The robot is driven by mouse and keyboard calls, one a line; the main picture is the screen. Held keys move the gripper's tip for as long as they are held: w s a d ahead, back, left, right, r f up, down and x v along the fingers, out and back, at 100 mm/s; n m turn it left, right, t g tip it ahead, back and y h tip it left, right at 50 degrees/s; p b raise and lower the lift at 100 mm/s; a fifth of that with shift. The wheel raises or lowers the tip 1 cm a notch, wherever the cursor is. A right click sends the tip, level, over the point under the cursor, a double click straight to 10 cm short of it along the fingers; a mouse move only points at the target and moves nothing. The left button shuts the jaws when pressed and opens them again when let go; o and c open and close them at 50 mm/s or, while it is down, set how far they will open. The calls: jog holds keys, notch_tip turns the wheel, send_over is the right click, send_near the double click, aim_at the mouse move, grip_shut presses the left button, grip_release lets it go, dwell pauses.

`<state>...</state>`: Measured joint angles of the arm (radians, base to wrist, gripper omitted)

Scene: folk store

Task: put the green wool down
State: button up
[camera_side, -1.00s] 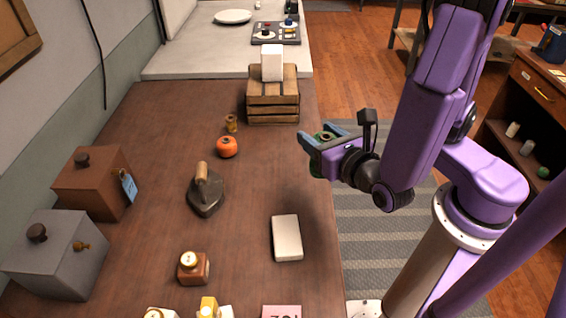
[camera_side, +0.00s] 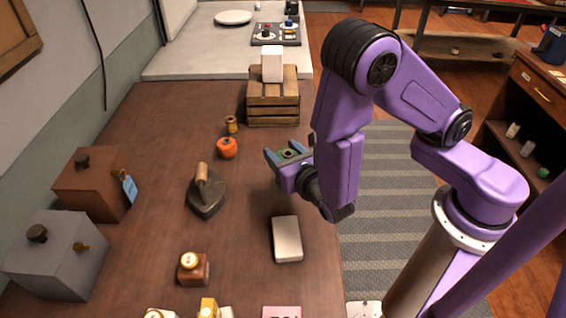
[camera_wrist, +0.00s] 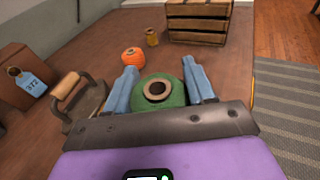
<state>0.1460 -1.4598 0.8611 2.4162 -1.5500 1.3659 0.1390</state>
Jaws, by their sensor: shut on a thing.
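The green wool (camera_wrist: 160,93) is a spool with a brown hollow core, upright between my two blue fingers in the wrist view. In the side view only a little of the green wool (camera_side: 289,154) shows between the fingers. My gripper (camera_side: 280,157) is shut on it over the right part of the brown counter (camera_side: 150,123). In the wrist view, my gripper (camera_wrist: 160,85) has a finger on each side of the wool. I cannot tell whether the wool's underside touches the counter.
An orange wool ball (camera_side: 226,148) and a small brown spool (camera_side: 231,124) lie left of my gripper. A wooden crate (camera_side: 272,112) with a white block stands behind. A flat iron (camera_side: 205,195) is at left, a pale box (camera_side: 286,238) in front. Bare counter lies between.

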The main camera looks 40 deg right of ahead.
jog(key=shift+w+f, duration=0.1)
jog(key=shift+f, duration=1.55)
jog(key=shift+f, duration=0.1)
jog(key=o, duration=1)
